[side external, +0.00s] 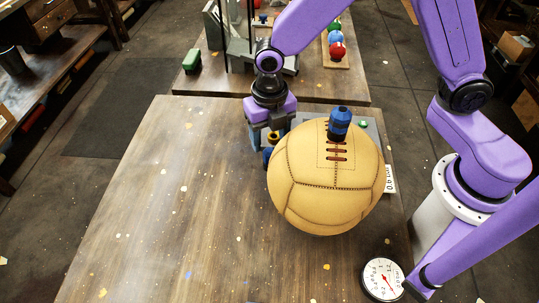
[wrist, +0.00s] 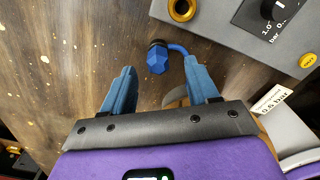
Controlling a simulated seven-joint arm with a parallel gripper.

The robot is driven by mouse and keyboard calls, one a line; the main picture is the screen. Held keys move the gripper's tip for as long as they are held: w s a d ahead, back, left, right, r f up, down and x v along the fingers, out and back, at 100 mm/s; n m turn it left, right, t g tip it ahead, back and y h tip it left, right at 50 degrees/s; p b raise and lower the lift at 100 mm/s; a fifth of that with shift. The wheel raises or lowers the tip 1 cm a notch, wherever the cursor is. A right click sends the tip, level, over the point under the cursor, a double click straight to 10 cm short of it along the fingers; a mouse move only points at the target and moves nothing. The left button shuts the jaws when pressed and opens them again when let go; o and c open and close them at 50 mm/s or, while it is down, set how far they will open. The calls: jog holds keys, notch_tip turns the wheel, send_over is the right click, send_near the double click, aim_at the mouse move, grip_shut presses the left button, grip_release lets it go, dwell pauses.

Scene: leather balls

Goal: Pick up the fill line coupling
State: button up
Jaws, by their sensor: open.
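The fill line coupling looks to be the blue faceted piece with a dark end (wrist: 158,58) in the wrist view, joined to a curved blue hose (wrist: 181,50). In the side view a small blue part (side external: 267,158) shows at the ball's left edge, partly hidden. My gripper (wrist: 160,68) is open, its two blue fingers apart, with the coupling just beyond and between the fingertips. In the side view my gripper (side external: 268,138) is low over the table, left of the ball, its fingers partly hidden.
A tan leather ball (side external: 325,185) with a blue cylindrical fitting (side external: 339,122) on top stands close to my gripper. A grey box (wrist: 225,22) with a dial and a brass ring (wrist: 182,9) lies beyond. A round gauge (side external: 383,279) sits front right. The table's left is clear.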

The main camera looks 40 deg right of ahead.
aim_at(268, 151)
jog(key=shift+w+a+f, duration=0.1)
jog(key=shift+a+f, duration=0.05)
jog(key=shift+f, duration=2.4)
jog(key=c, duration=1)
